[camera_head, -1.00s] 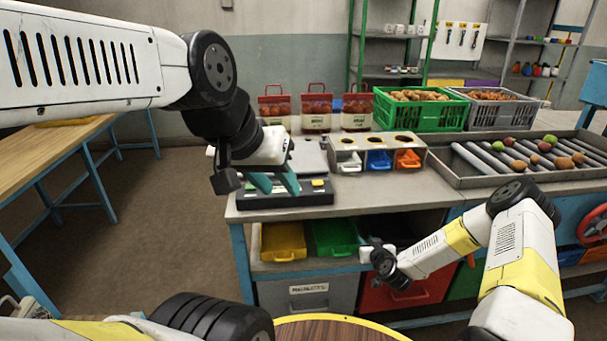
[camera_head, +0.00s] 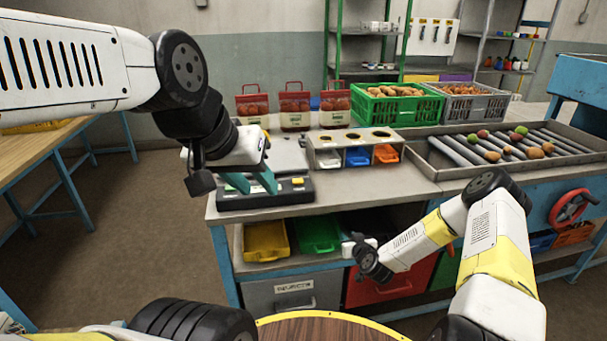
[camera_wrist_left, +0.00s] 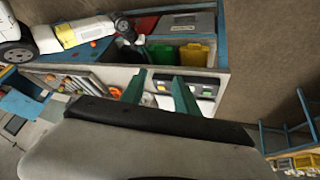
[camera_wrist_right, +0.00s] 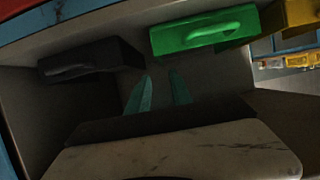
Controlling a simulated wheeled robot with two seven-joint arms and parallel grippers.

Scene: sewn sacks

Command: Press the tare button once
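The scale (camera_head: 285,155) stands at the left end of the workbench, with a light weighing plate and a black front panel (camera_head: 262,201). A yellow button (camera_head: 297,182) shows on the panel's right; the left wrist view also shows a green patch (camera_wrist_left: 207,92) there. I cannot tell which is the tare button. My left gripper (camera_head: 253,183) is open and empty, its teal fingers pointing down over the panel's left part and hiding some of it. Contact cannot be told. My right gripper (camera_head: 350,248) is low before the bench shelf; its fingers (camera_wrist_right: 160,92) are apart and empty.
Bagged goods (camera_head: 294,107), a holder with coloured bins (camera_head: 357,150), a green crate (camera_head: 395,107) and a roller tray (camera_head: 510,150) stand on the bench. Yellow (camera_head: 266,242) and green bins (camera_head: 318,235) sit on the shelf below. A round wooden top (camera_head: 330,328) is near me.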

